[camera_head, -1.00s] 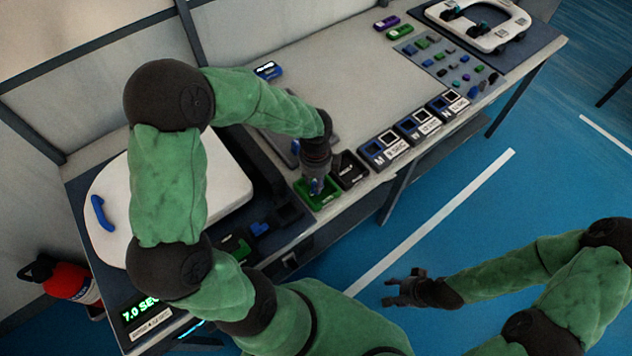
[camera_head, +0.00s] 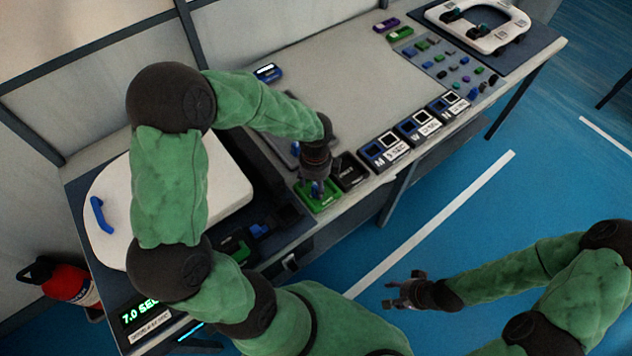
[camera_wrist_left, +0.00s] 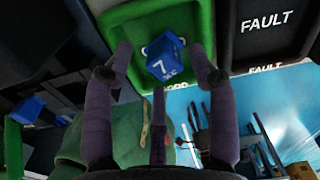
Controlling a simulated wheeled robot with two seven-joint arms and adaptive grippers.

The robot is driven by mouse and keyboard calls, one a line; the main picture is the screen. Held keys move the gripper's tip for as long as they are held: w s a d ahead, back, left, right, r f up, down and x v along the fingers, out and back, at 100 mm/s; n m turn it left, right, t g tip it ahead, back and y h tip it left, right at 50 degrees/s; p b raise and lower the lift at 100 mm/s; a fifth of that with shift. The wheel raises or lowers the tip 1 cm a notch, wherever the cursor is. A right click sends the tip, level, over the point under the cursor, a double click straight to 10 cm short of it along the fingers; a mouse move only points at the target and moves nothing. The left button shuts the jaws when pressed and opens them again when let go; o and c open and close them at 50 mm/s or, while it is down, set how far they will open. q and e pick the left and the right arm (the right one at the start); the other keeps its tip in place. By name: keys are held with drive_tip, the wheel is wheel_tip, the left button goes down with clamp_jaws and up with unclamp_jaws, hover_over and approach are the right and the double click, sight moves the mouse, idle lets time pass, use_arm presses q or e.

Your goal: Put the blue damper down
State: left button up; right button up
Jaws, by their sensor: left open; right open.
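The blue damper (camera_wrist_left: 166,58), marked with a 7, rests in the green tray (camera_wrist_left: 200,22) in the left wrist view. The green tray also shows in the head view (camera_head: 327,203) at the table's front edge. My left gripper (camera_wrist_left: 165,62) is open, its fingers on either side of the damper and apart from it. In the head view my left gripper (camera_head: 318,182) is over the green tray and hides most of the damper. My right gripper (camera_head: 405,290) is open and empty over the blue floor, away from the table.
A black tray (camera_head: 349,170) marked FAULT in the left wrist view adjoins the green tray. Several labelled bins (camera_head: 385,148) line the front edge. A white toilet lid (camera_head: 112,190) with a blue handle lies at left. The table middle (camera_head: 340,85) is clear.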

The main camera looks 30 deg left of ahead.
sight(315, 185)
use_arm(q)
wheel_tip(315, 185, up, 12)
drive_tip(key=p, duration=0.3)
drive_tip(key=shift+p, duration=0.3)
use_arm(e)
wheel_tip(315, 185, up, 4)
drive_tip(key=shift+f, duration=0.1)
